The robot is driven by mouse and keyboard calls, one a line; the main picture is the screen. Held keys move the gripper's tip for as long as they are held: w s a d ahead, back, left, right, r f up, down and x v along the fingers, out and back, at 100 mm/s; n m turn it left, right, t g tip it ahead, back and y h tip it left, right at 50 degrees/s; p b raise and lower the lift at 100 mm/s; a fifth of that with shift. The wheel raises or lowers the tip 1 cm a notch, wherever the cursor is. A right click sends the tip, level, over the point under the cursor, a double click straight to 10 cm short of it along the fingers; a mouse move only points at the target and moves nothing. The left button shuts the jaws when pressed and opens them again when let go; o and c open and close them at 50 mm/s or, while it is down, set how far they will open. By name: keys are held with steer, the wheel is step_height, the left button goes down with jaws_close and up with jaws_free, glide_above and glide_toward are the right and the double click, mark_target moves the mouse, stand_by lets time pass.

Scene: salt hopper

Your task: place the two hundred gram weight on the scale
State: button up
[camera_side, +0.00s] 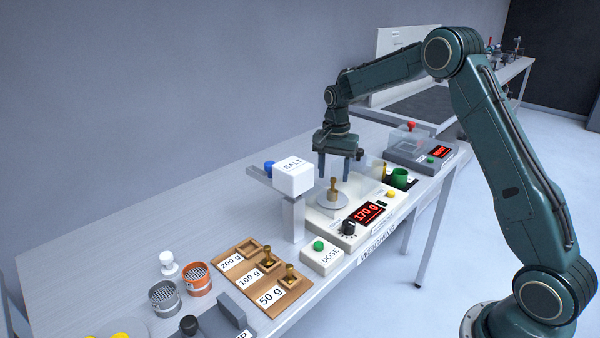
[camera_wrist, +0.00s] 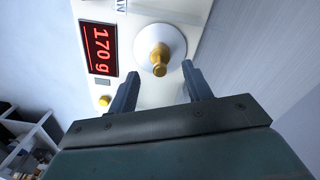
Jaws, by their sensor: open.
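The brass weight (camera_side: 333,188) stands upright on the round pale pan (camera_side: 323,201) of the scale (camera_side: 375,219). The red display (camera_side: 367,213) reads 170 g. In the wooden weight holder (camera_side: 282,292), the slot marked 200 g (camera_side: 247,247) is empty. Brass weights stand in the 100 g (camera_side: 268,258) and 50 g (camera_side: 290,275) slots. My gripper (camera_side: 334,176) is open and empty just above the weight. In the wrist view the weight (camera_wrist: 159,53) lies between the open fingertips (camera_wrist: 161,67), with no visible contact.
The white SALT hopper (camera_side: 293,177) on its column stands close left of my gripper. The DOSE box (camera_side: 321,256) is in front of it. A green cup (camera_side: 399,178) and another device with a red display (camera_side: 421,150) stand to the right.

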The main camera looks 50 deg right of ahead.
mark_target(333, 178)
step_height(333, 178, up, 8)
stand_by(0.5)
stand_by(0.4)
steer(key=s+a+r+n+t, duration=0.1)
steer(key=s+a+r+n, duration=0.2)
steer(key=s+a+r, duration=0.4)
steer(key=s+a+r+n+t, duration=0.2)
steer(key=s+a+r+n, duration=0.15)
steer(key=s, duration=0.45)
steer(key=s+a+f+n+t, duration=0.1)
steer(key=s+a+n, duration=0.1)
steer(key=s, duration=0.7)
steer(key=s+a+f+n+t, duration=0.1)
steer(key=s+a+f+n, duration=0.1)
steer(key=s+n, duration=0.3)
steer(key=s, duration=0.4)
steer(key=shift+a+t, duration=0.25)
steer(key=shift+t, duration=0.05)
